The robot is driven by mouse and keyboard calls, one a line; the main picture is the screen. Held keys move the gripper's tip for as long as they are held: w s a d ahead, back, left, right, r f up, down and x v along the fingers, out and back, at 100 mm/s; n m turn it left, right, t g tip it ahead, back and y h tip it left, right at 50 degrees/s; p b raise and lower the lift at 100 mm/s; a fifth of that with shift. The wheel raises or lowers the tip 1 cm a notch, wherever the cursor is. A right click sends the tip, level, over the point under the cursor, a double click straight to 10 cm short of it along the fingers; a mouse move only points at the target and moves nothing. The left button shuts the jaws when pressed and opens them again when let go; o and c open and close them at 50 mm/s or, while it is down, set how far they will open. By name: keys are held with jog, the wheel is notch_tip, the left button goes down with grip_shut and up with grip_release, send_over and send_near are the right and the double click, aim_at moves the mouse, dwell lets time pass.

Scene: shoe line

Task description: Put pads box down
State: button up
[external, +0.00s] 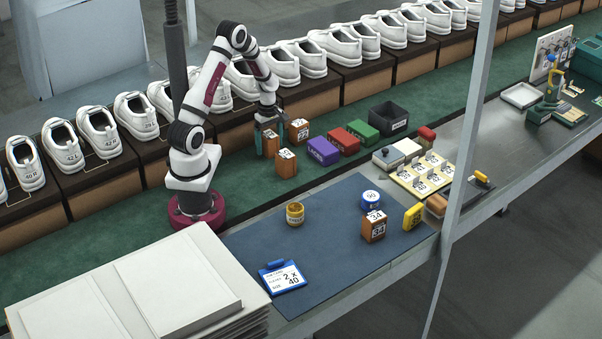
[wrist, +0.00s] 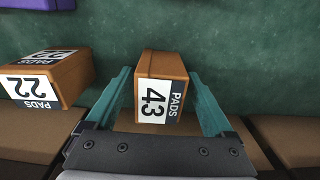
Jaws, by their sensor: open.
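The pads box (wrist: 160,88) is orange-brown with a white label reading 43 PADS. In the wrist view it stands on the green surface between the two teal fingers of my gripper (wrist: 160,100), which are open, with a visible gap on each side. A second pads box, labelled 22 (wrist: 48,75), stands to the left in the wrist view.
Purple (external: 323,151), red (external: 344,140) and green (external: 363,130) boxes and a black bin (external: 389,118) line up to the right. White shoes on dark boxes (external: 292,95) run behind. The blue mat (external: 320,245) holds a jar, a tape-like roll, a 34 box and a card.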

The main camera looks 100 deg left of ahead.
aim_at(269, 134)
notch_tip(269, 134, up, 12)
jog(key=shift+r, duration=0.1)
jog(key=w+d+r+m, duration=0.3)
jog(key=d+m, duration=0.3)
jog(key=d, duration=0.1)
jog(key=w+d+r+m, duration=0.3)
jog(key=d+m, duration=0.3)
jog(key=d, duration=0.1)
jog(key=s+d+r+m+y, duration=0.1)
jog(key=s+d+m, duration=0.3)
jog(key=d+m, duration=0.4)
jog(key=s+d+r+m, duration=0.1)
jog(key=s+d+m, duration=0.3)
jog(key=d+m, duration=0.4)
jog(key=m, duration=0.4)
jog(key=shift+s+d+m+y, duration=0.25)
jog(key=shift+s+m+y, duration=0.05)
jog(key=shift+s+y, duration=0.1)
